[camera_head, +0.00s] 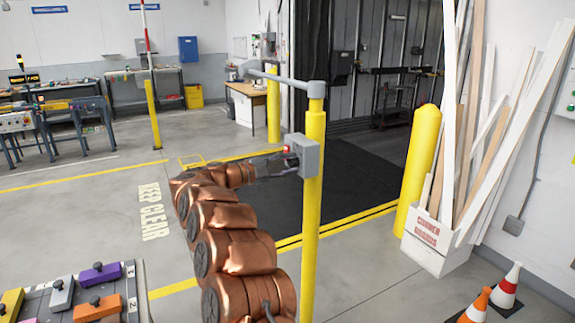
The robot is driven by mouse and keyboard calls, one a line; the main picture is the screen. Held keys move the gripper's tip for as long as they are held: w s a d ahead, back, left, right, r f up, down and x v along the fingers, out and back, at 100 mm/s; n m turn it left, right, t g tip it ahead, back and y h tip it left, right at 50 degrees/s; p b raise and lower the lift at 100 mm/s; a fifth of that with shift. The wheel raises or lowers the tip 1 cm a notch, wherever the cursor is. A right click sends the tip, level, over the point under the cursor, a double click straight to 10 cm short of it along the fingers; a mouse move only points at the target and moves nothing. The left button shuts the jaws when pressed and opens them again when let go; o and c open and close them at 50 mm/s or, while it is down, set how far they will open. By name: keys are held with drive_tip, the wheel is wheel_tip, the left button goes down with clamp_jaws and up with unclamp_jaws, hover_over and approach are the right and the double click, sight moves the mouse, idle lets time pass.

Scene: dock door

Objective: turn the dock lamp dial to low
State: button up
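A grey control box (305,154) is mounted on a yellow post (314,215) right of the middle. A small red part (288,149) shows on the box's left side; I cannot tell if it is the dial. A grey lamp arm (285,81) reaches left from the post's top. My copper-coloured arm comes up from the bottom, and my gripper (285,168) is at the box's left face, just below the red part. The fingertips are small and dark here, so their opening and any contact with a dial cannot be made out.
A yellow bollard (418,165) and a white box of corner boards (436,243) stand at right, with traffic cones (507,285) in front. A table with coloured blocks (75,297) is at lower left. The floor behind my arm is open.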

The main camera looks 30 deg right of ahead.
drive_tip(key=shift+o, duration=1.4)
drive_tip(key=w+a, duration=0.1)
drive_tip(key=a, duration=1.1)
drive_tip(key=shift+w+r, duration=0.1)
